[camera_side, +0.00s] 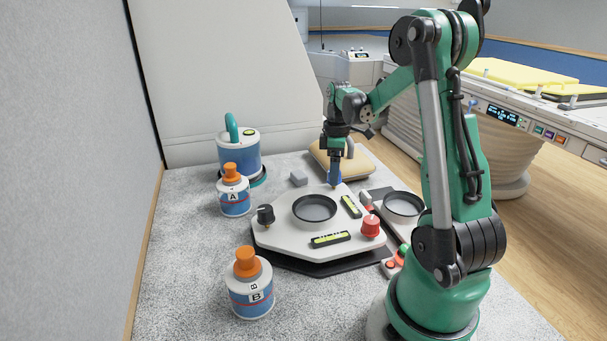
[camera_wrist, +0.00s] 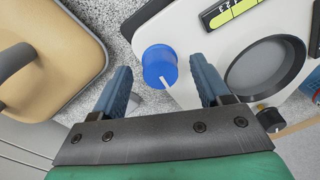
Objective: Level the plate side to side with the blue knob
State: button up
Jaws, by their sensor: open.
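The white plate (camera_side: 283,236) sits over a dark base and carries a round dark dish and two yellow-green levels. The blue knob (camera_side: 334,178) is at the plate's far corner. In the wrist view the blue knob (camera_wrist: 155,68), with a white pointer line, shows between the fingertips. My gripper (camera_wrist: 161,72) is open, one finger on each side of the knob, with visible gaps. In the side view my gripper (camera_side: 336,160) points down above the knob and partly hides it. One level (camera_side: 351,206) lies near the right edge, another (camera_side: 329,239) near the front. Their bubbles are too small to read.
A black knob (camera_side: 265,214) and a red knob (camera_side: 370,226) stand at the plate's other corners. Bottle A (camera_side: 234,197) and bottle B (camera_side: 250,290) stand left. A tan pad with a handle (camera_wrist: 50,60) lies close beside the blue knob. A second dish (camera_side: 403,204) is right.

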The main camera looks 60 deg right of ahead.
grip_shut()
dwell(0.4)
jog(key=m, duration=0.4)
jog(key=shift+m, duration=0.4)
jog(key=m, duration=1)
jog(key=shift+h, duration=0.3)
jog(key=m, duration=0.4)
jog(key=shift+m, duration=0.4)
